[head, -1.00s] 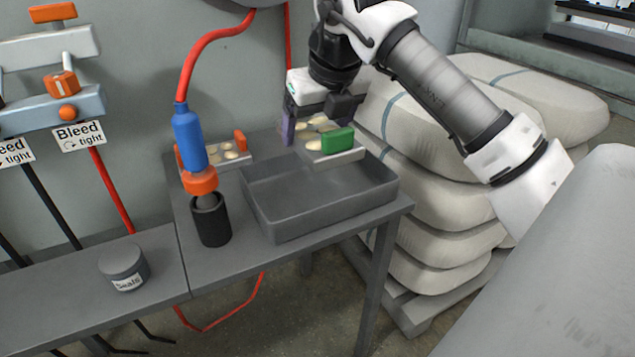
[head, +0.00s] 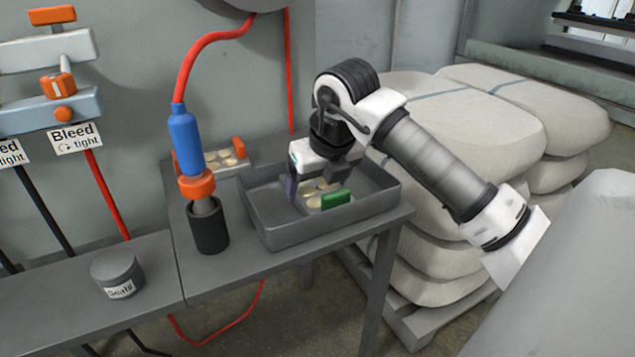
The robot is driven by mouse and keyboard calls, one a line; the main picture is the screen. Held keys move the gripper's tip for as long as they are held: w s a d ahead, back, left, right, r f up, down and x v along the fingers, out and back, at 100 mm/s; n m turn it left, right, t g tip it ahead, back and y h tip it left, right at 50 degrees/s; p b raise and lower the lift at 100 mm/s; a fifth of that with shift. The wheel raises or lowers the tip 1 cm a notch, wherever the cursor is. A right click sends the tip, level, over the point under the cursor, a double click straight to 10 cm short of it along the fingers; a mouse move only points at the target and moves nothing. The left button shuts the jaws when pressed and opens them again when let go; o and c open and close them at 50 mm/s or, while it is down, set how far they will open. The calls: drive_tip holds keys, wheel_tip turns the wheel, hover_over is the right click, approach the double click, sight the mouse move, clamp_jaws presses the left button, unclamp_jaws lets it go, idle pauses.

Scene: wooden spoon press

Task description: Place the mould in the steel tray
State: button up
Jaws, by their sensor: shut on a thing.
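The mould (head: 313,198) is a grey plate with several pale spoon-shaped hollows and a green block (head: 337,199) at its near right end. It is inside the walls of the grey steel tray (head: 285,239), low down. I cannot tell if it touches the tray floor. My gripper (head: 318,184) is shut on the mould from above, and its fingers partly hide it. The tray sits on the grey table.
A second mould with orange ends (head: 222,160) lies behind the tray at left. A blue and orange tool (head: 187,145) on a red hose stands in a dark cup (head: 208,227) left of the tray. A lidded tin (head: 117,270) is at front left. Stacked sacks (head: 440,190) stand at right.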

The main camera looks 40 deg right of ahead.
drive_tip(key=shift+f, duration=0.15)
drive_tip(key=o, duration=1.5)
drive_tip(key=shift+r, duration=0.35)
drive_tip(key=p+v, duration=0.2)
drive_tip(key=v, duration=0.9)
drive_tip(key=shift+s+r, duration=0.3)
drive_tip(key=shift+a, duration=0.1)
